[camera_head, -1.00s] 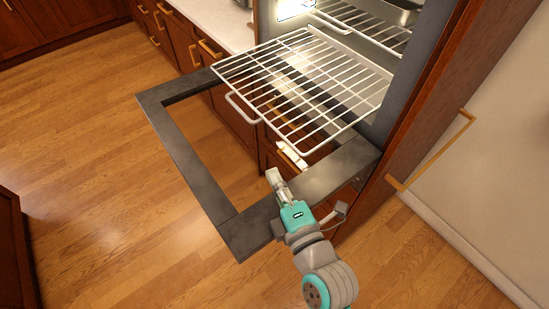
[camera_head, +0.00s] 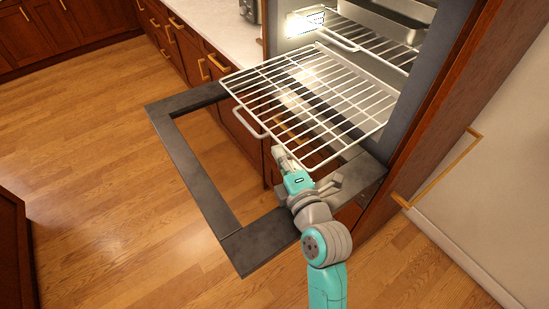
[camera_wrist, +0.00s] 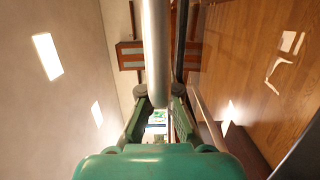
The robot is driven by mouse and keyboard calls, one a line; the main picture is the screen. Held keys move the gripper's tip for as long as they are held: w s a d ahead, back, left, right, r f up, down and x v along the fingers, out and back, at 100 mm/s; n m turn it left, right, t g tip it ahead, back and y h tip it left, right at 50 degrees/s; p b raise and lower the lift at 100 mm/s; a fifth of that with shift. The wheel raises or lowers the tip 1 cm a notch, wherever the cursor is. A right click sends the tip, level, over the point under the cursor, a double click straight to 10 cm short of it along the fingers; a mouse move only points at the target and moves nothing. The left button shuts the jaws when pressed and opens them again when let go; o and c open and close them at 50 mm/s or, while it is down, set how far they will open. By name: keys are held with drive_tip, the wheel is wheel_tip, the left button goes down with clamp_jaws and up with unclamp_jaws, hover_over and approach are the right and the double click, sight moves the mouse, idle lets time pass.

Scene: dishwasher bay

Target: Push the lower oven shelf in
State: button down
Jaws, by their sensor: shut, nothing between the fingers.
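The lower oven shelf (camera_head: 311,97) is a white wire rack, pulled well out of the oven over the lowered door. Its front edge faces lower left and carries a wire handle (camera_head: 249,123). My gripper (camera_head: 277,152) is shut and empty, at the shelf's front edge between the handle and the near corner. I cannot tell whether it touches the shelf. In the wrist view a thick pale bar runs up from between my green finger links (camera_wrist: 159,112), close to the lens.
The open oven door (camera_head: 190,165) is a dark frame below the shelf. An upper rack (camera_head: 372,42) with a metal pan (camera_head: 385,22) sits inside the oven. A tall wooden cabinet side with a brass handle (camera_head: 440,172) stands at right. Floor at left is clear.

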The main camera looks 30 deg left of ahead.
sight(326, 129)
drive_tip(key=w+d, duration=0.2)
drive_tip(key=w, duration=0.2)
drive_tip(key=w+d, duration=0.1)
drive_tip(key=w, duration=0.4)
drive_tip(key=w+d, duration=0.2)
drive_tip(key=w, duration=0.2)
drive_tip(key=shift+w+d, duration=0.2)
drive_tip(key=shift+d, duration=0.1)
